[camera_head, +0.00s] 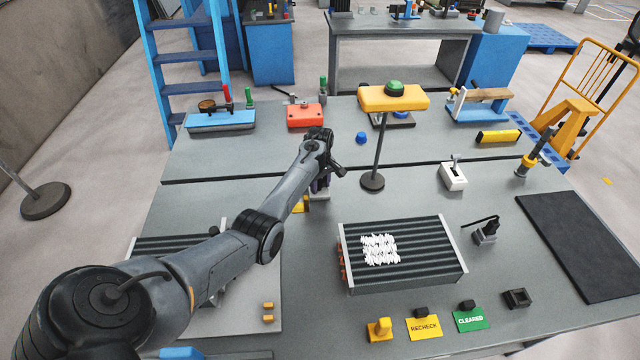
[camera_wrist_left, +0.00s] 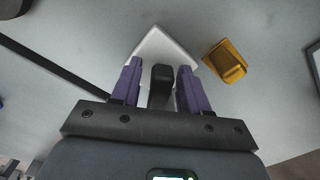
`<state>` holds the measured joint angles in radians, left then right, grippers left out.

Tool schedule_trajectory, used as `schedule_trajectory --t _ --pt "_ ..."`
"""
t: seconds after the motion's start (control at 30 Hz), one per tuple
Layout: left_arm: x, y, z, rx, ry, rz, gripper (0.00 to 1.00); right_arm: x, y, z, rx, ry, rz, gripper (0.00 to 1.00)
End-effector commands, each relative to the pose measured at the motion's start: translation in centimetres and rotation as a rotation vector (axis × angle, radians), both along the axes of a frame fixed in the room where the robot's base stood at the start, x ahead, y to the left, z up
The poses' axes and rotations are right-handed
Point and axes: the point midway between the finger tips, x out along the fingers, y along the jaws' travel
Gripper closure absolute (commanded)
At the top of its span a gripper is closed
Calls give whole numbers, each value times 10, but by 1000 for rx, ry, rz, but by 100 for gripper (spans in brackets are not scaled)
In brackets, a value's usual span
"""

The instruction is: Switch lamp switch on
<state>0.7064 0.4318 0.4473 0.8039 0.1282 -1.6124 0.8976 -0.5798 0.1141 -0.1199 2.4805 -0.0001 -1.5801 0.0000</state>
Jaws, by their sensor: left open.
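A white switch box with a dark lever (camera_wrist_left: 161,88) lies under my left gripper (camera_wrist_left: 158,78) in the left wrist view. The two purple fingers stand open on either side of the lever, with gaps between. I cannot tell how deep the lever sits between them. In the head view my left gripper (camera_head: 320,186) points down at the table left of the lamp post, hiding most of what is below it. The lamp has a yellow head (camera_head: 405,101) with a green dome and a dark round base. Another white box with a lever (camera_head: 453,177) stands right of the lamp. My right gripper is out of view.
A yellow block (camera_wrist_left: 227,60) lies close beside the white box. A finned radiator (camera_head: 430,245) is in front of the lamp, and a small black device (camera_head: 486,232) stands right of it. A blue knob (camera_head: 361,138) lies behind the gripper.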

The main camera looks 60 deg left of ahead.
Motion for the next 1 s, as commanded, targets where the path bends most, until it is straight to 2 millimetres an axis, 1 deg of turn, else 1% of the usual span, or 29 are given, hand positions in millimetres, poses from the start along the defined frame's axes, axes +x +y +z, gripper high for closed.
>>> schedule_trajectory --t 0.03,0.3,0.47,0.67,0.87,1.0 --pt "0 0 0 0 0 0 60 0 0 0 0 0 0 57" --pt "0 0 0 0 0 0 100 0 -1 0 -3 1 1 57" --pt "0 0 1 0 0 -3 100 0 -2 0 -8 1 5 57" --pt "-1 0 2 -1 1 -42 100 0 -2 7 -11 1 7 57" --pt "-1 0 4 -2 2 -150 100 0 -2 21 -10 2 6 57" --pt "-2 1 5 -2 1 -263 100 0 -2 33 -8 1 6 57"
